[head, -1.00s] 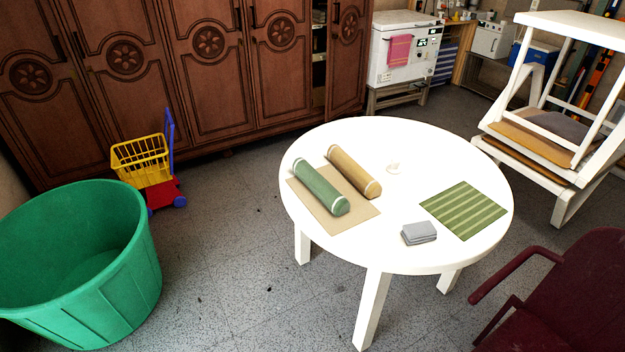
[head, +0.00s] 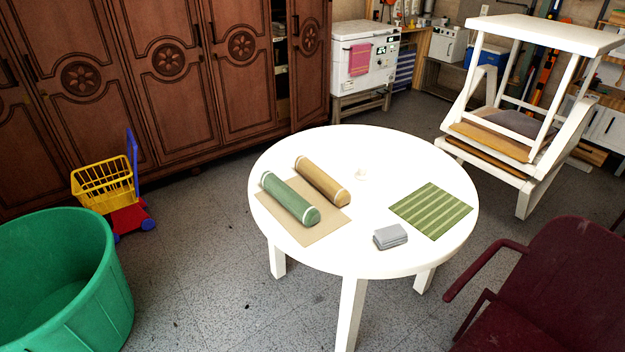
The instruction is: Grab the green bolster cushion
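The green bolster cushion (head: 290,200) lies on a beige mat (head: 309,234) at the left part of the round white table (head: 377,258). It is a half-round roll with a white band near each end. A tan bolster cushion (head: 323,181) of the same shape lies beside it to the right, roughly parallel, with a narrow gap between them. Neither of my grippers shows in the head view.
A green tub (head: 75,290) and a toy cart (head: 105,185) stand left. A dark red chair (head: 555,290) stands right. Grey floor lies open between tub and table.

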